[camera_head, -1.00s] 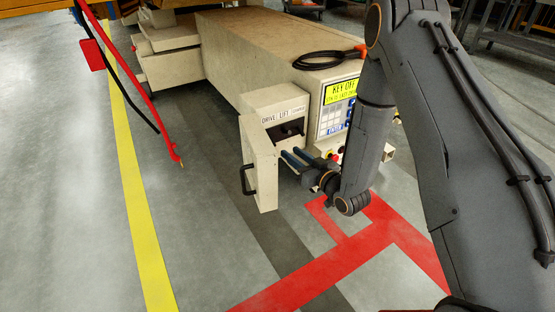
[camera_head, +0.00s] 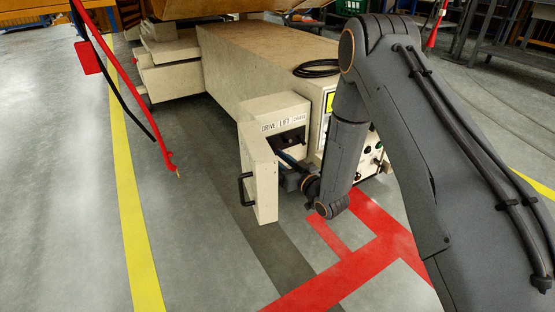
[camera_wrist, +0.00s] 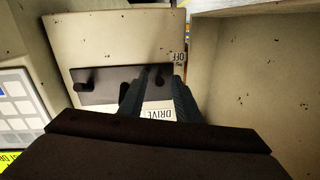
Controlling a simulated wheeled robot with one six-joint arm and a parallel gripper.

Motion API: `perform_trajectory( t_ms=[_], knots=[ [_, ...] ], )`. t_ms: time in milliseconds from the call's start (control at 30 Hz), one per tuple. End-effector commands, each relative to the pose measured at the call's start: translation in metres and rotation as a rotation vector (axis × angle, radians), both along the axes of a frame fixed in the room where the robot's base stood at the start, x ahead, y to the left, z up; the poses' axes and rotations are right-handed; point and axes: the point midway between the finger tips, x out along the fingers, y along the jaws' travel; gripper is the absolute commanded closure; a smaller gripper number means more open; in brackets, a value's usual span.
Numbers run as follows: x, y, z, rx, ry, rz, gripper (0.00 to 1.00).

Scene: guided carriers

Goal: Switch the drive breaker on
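The breaker box (camera_head: 275,105) on the beige carrier stands with its door (camera_head: 263,180) swung open. Its labels read DRIVE, LIFT and a third word too small to read. In the wrist view the dark breaker panel (camera_wrist: 105,95) appears upside down, with a black lever (camera_wrist: 83,86) at left and another near the middle. The DRIVE label (camera_wrist: 156,115) shows between my fingers, and an OFF label is at the panel's right. My gripper (camera_wrist: 164,75) has its fingers apart, with tips at the drive breaker. A dark lever seems to sit between them; contact cannot be told.
The open door stands close to the left of my gripper in the head view, with a black handle (camera_head: 243,188). A keypad (camera_wrist: 18,100) is beside the box. A black cable coil (camera_head: 316,68) lies on the carrier. A red hose (camera_head: 130,95) hangs at left.

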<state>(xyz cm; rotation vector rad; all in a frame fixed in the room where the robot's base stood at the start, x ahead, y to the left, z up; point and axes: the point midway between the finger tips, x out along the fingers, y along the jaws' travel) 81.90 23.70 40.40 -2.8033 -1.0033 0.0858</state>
Motion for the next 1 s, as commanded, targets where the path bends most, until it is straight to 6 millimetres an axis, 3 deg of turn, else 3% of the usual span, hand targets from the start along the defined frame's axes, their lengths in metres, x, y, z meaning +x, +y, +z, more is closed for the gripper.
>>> perform_trajectory(
  t_ms=[167, 333, 667, 1000],
  knots=[
    [0.000, 0.000, 0.000, 0.000, 0.000, 0.000, 0.71],
    [0.000, 0.000, 0.000, -0.001, 0.001, 0.000, 1.00],
    [-0.001, 0.000, 0.002, -0.011, 0.016, 0.000, 1.00],
    [-0.004, -0.002, 0.014, -0.093, 0.137, 0.001, 1.00]
  ],
)
